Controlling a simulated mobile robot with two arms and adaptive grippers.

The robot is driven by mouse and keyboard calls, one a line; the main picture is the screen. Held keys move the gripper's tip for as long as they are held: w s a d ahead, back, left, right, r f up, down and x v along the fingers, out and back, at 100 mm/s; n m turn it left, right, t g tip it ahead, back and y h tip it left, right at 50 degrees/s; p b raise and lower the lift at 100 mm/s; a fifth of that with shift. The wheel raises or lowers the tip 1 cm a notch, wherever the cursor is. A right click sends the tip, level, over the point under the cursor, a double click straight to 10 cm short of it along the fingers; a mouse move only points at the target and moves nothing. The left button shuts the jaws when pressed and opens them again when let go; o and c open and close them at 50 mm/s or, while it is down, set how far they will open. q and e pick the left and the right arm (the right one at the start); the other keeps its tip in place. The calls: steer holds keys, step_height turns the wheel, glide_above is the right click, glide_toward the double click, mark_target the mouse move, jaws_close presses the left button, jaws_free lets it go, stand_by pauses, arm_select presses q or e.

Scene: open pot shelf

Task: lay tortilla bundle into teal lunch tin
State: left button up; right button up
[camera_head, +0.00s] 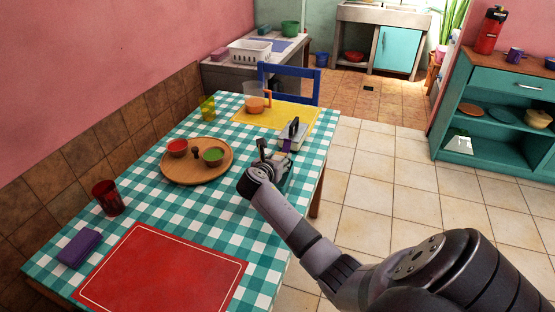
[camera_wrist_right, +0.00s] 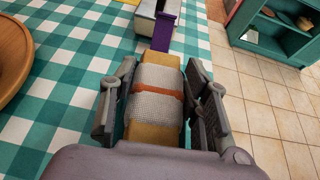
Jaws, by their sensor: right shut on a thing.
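My right gripper (camera_head: 270,160) is low over the right edge of the checked table. In the wrist view the right gripper (camera_wrist_right: 160,100) is shut on the tortilla bundle (camera_wrist_right: 156,104), with one jaw on each side. The bundle has yellow-tan ends, a whitish woven wrap and an orange band. In the head view the gripper mostly hides it. My left gripper is not in view.
A grey metal device with a dark handle (camera_head: 292,131) stands just beyond the gripper; its purple part (camera_wrist_right: 163,34) shows near the bundle's far end. A wooden board (camera_head: 197,176) with two bowls lies left. A red mat (camera_head: 165,275) lies near. A blue chair (camera_head: 290,70) stands behind.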

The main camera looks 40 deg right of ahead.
steer(key=o, duration=1.4)
steer(key=v, duration=1.2)
steer(key=shift+a, duration=0.1)
